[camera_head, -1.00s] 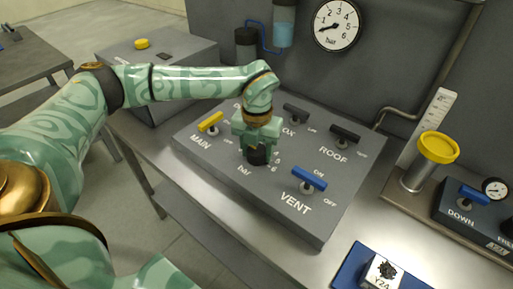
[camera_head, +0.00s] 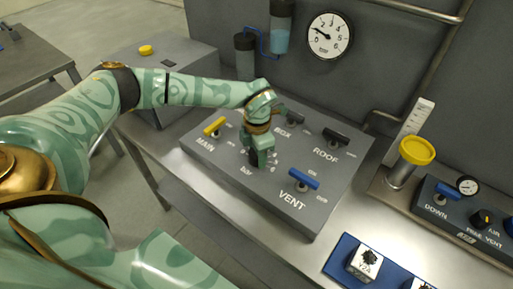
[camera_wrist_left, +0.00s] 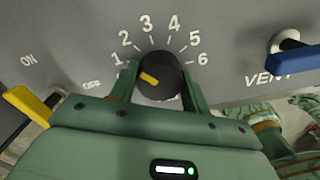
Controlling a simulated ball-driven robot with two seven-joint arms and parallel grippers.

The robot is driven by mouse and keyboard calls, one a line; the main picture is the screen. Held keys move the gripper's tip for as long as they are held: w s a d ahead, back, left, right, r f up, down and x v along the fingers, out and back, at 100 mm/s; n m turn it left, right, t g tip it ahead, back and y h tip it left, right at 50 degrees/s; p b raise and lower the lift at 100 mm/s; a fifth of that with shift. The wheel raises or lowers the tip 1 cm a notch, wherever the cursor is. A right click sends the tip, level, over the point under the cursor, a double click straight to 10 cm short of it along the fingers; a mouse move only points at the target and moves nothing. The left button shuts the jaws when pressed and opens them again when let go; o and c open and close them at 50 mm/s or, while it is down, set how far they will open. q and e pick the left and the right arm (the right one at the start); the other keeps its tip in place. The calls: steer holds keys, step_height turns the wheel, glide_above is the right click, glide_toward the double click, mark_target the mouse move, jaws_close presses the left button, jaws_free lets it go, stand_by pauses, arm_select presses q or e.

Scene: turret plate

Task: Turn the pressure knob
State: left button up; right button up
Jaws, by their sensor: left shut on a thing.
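The pressure knob (camera_wrist_left: 158,80) is round and black with a yellow pointer mark. In the left wrist view it sits between the two green fingers of my left gripper (camera_wrist_left: 162,88). Its mark points left and slightly up, near the 1 on a scale that shows 1 to 6. In the head view my left gripper (camera_head: 262,158) reaches down onto the grey panel (camera_head: 235,178) and hides most of the knob. The gripper is shut on the knob. The round white gauge (camera_head: 331,36) above has its needle pointing left and slightly up. My right gripper is out of view.
The yellow MAIN lever (camera_head: 214,126) is left of the gripper and the blue VENT lever (camera_head: 304,179) is to its right. The black ROOF lever (camera_head: 336,137) is farther back. A yellow-topped cylinder (camera_head: 417,151) and a second control box (camera_head: 434,196) stand at right.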

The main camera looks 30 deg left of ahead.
arm_select(q)
steer(key=shift+w+r+m+p, duration=0.15)
steer(key=shift+m+p, duration=0.35)
steer(key=shift+m, duration=0.3)
steer(key=o, duration=1)
step_height(320, 180, up, 16)
steer(key=p, duration=0.1)
steer(key=shift+p, duration=0.35)
